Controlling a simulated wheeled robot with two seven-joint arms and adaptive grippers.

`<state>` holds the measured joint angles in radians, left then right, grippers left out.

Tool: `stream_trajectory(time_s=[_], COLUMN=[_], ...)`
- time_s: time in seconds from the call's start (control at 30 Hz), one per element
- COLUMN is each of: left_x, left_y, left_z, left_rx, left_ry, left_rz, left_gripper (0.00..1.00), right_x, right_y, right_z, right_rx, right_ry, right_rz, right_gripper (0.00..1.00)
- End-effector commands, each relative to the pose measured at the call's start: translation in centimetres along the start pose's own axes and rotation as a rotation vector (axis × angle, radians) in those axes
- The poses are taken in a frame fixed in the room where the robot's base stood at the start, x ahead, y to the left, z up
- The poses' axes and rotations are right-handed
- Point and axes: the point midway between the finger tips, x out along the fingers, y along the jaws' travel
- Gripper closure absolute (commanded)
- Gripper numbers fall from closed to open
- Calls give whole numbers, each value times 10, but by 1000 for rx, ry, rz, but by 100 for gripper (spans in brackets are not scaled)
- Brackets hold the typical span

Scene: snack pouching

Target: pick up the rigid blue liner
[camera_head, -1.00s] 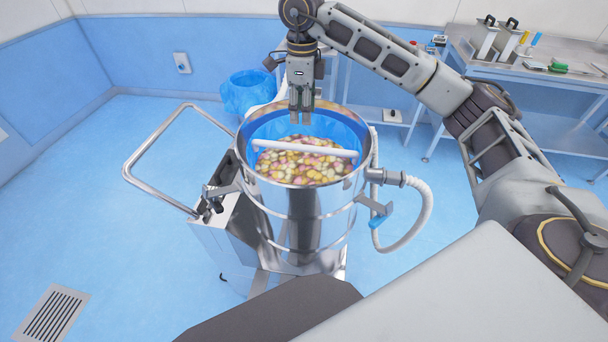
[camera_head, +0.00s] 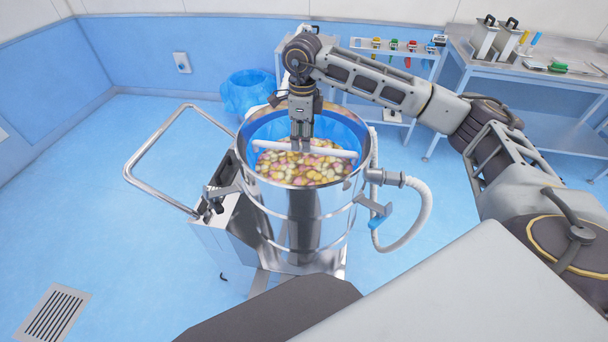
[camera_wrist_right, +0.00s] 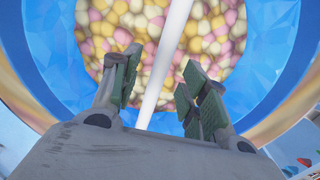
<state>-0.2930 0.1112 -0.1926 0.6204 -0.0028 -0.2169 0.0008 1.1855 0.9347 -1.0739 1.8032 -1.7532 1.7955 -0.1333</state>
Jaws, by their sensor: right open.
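The blue liner (camera_head: 343,133) lines the inside of the round steel drum (camera_head: 260,200); it also shows around the candies in the right wrist view (camera_wrist_right: 240,103). A white bar (camera_head: 325,151) crosses the drum opening above the candies. My right gripper (camera_head: 301,147) points down into the drum mouth, with its tips at the white bar in the head view. In the right wrist view its fingers (camera_wrist_right: 160,85) are open, one on each side of the bar. The bar is not gripped. I cannot tell whether the fingers touch it. My left gripper is not in view.
Many pink, white and yellow candies (camera_head: 300,169) fill the drum. The drum stands on a cart with a looped handle (camera_head: 150,150). A hose (camera_head: 425,205) hangs at its right. A blue-lined bin (camera_head: 248,92) and a steel bench (camera_head: 560,82) stand behind.

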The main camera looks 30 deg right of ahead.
Motion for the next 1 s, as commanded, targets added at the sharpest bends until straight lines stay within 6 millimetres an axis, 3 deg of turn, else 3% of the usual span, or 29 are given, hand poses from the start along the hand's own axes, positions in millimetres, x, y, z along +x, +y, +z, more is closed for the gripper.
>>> stream_trajectory(time_s=[0.37, 0.8, 1.0], left_x=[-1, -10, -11], left_y=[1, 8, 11], left_z=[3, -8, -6], left_rx=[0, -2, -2], left_ry=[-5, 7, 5], left_rz=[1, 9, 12], left_gripper=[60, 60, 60], right_x=[2, 44, 52], right_y=[0, -2, -2], right_z=[0, -3, -3], right_rx=[0, 1, 1], right_ry=[0, 2, 0], right_rz=[0, 2, 1], right_gripper=[56, 56, 56])
